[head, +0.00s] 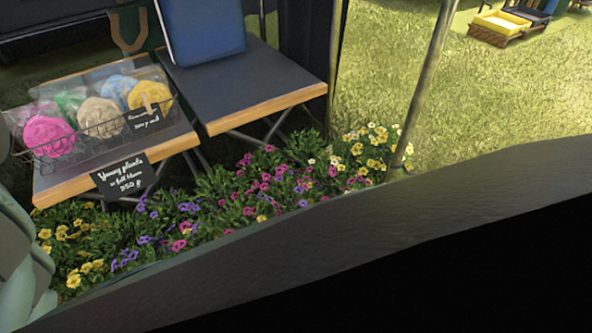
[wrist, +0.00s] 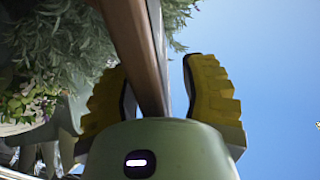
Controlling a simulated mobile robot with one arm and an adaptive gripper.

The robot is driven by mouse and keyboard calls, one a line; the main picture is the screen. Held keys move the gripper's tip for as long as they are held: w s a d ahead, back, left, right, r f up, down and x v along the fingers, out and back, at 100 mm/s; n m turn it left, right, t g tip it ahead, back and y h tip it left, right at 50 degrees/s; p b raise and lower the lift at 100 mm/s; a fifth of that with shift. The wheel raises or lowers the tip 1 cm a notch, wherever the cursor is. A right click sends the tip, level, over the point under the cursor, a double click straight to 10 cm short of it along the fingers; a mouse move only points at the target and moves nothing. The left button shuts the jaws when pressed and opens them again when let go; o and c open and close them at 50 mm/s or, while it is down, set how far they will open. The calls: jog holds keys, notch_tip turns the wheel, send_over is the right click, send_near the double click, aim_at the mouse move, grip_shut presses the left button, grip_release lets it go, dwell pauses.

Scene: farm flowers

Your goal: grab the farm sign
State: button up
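In the wrist view my gripper (wrist: 157,72) has two yellow ribbed fingers spread apart. A brown wooden board (wrist: 132,40), seen nearly edge-on with a pale rim, runs between them from the top. A gap with sky shows between the board and the right finger, so the fingers are not closed on it. No lettering shows on the board, and I cannot tell for sure that it is the farm sign. In the head view a large dark panel (head: 400,265) fills the lower right; its front is hidden.
Two tables stand behind the flower bed (head: 260,195). The near-left table (head: 160,149) holds a wire basket (head: 85,140) of bagged colored goods and a small black price sign (head: 123,176). A metal pole (head: 425,85) rises at right. Open grass (head: 500,105) lies beyond.

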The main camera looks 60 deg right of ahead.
grip_shut()
jog(key=shift+r, duration=0.1)
dwell(0.5)
